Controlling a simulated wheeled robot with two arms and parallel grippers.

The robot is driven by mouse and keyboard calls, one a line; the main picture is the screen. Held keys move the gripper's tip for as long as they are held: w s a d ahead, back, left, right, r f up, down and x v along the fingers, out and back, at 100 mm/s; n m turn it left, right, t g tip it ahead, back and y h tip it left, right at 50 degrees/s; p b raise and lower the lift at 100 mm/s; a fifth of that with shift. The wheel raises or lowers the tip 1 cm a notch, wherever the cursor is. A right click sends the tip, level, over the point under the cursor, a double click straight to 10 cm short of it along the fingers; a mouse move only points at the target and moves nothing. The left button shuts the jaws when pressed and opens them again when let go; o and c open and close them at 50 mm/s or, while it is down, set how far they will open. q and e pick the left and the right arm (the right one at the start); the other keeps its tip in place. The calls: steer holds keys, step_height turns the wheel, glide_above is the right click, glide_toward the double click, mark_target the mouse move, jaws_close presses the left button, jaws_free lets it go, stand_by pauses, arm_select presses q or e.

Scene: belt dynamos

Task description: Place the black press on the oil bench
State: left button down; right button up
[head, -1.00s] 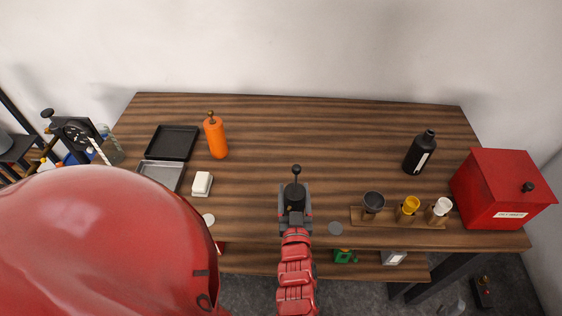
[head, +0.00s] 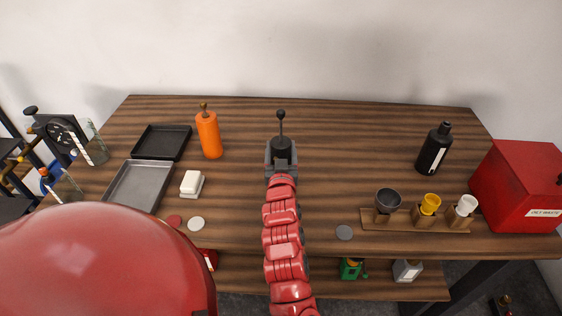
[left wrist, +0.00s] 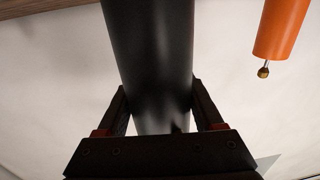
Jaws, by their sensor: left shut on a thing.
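The black press (head: 281,146), a dark cylinder with a ball knob on a thin rod, is upright over the middle of the oil bench (head: 335,150), a striped wooden table. My left gripper (head: 281,160) is shut around it. In the left wrist view the press (left wrist: 148,60) is a wide black cylinder between the two fingers (left wrist: 160,105). Its base is hidden by the gripper, and I cannot tell whether it touches the bench top. My right gripper is not in view.
An orange bottle (head: 209,136), a white block (head: 192,183) and trays (head: 139,187) are on the left. A black bottle (head: 434,149), a cup rack (head: 412,222) and a red waste box (head: 515,190) are on the right. The bench's middle back is clear.

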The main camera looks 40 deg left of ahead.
arm_select(q)
step_height(320, 180, down, 3)
steer(key=shift+r+b, duration=0.1)
steer(key=shift+b, duration=0.55)
steer(key=shift+r, duration=0.1)
steer(key=shift+c, duration=0.2)
jaws_free()
